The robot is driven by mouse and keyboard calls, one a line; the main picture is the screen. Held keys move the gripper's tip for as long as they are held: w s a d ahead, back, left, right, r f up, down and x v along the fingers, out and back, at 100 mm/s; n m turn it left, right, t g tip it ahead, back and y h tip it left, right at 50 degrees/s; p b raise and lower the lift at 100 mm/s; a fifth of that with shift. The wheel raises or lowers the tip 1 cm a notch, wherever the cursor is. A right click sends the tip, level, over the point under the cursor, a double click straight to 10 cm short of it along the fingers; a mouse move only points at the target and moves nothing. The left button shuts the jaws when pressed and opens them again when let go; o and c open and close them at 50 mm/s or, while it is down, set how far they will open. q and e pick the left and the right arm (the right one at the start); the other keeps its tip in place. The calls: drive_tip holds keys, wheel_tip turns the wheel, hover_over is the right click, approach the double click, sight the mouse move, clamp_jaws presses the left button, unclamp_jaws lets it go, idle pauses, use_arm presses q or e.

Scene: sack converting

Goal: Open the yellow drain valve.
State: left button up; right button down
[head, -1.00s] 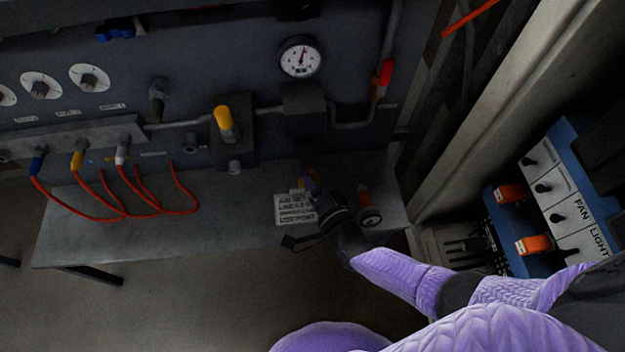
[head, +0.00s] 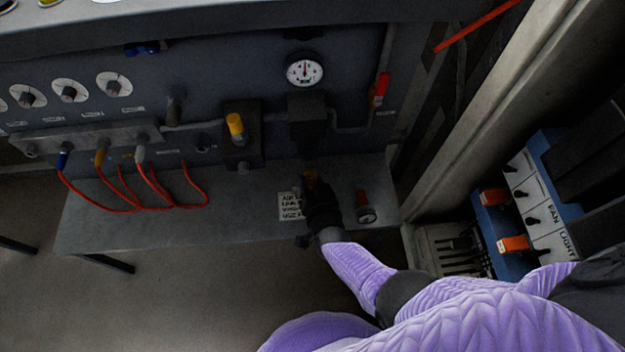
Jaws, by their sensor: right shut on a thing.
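My right gripper (head: 317,190) reaches in from the lower right, below the dark filter block (head: 307,118) on the panel. It is shut on a small yellow-orange part (head: 311,177), which looks like the yellow drain valve. The dark fingers cover most of this part, so its handle angle cannot be told. A larger yellow knob (head: 235,124) stands on a dark block further left, apart from the gripper. My left gripper is not in view.
A white printed card (head: 289,206) lies on the grey shelf (head: 150,225), left of the gripper. Red hoses (head: 140,207) loop at the left. A round gauge (head: 304,70) and red-handled valve (head: 380,90) are above.

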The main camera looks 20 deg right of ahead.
drive_tip(key=shift+n+h, duration=0.5)
drive_tip(key=shift+n, duration=0.2)
drive_tip(key=c, duration=0.6)
unclamp_jaws()
drive_tip(key=shift+r, duration=0.1)
